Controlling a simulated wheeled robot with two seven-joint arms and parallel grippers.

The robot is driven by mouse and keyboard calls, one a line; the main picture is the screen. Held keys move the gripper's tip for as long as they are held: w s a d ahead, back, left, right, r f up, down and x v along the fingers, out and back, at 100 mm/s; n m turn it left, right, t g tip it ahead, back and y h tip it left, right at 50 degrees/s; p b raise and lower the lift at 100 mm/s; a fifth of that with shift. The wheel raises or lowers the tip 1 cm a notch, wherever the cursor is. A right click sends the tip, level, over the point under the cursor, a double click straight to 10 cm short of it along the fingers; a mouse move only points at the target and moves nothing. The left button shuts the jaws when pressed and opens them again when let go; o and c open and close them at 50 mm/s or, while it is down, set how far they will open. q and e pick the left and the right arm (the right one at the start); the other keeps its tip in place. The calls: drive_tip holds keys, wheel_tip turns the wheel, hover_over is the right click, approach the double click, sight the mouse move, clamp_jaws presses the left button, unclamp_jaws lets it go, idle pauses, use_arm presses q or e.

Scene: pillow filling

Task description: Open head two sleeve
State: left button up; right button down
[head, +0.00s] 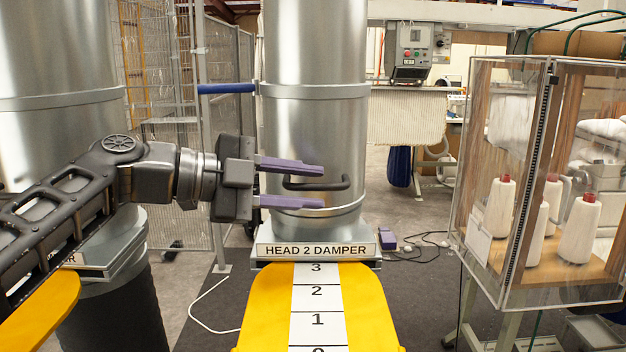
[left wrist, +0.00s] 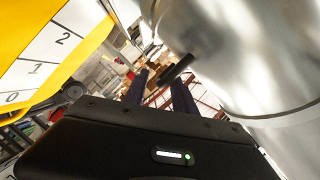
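The head two sleeve (head: 318,120) is a shiny metal cylinder with a dark bar handle (head: 317,184) low on its front. A plate reading "HEAD 2 DAMPER" (head: 316,249) sits at its base. My left gripper (head: 318,187) is open, with one purple finger above the handle and one below it in the head view. In the left wrist view the handle (left wrist: 176,69) shows near the tips of the two open fingers, and the sleeve (left wrist: 250,50) fills the right side. I cannot tell whether the fingers touch the handle. My right gripper is not clearly seen.
A yellow board with a numbered white scale (head: 318,320) extends toward me below the plate. Another metal cylinder (head: 55,60) stands at left behind my left arm. A clear case with thread cones (head: 540,180) stands at right. Cables (head: 420,245) lie on the floor.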

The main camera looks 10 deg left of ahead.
use_arm(q)
drive_tip(key=shift+w+d+f, duration=0.15)
drive_tip(key=shift+w+d, duration=0.25)
drive_tip(key=shift+d, duration=0.2)
clamp_jaws()
idle(1.1)
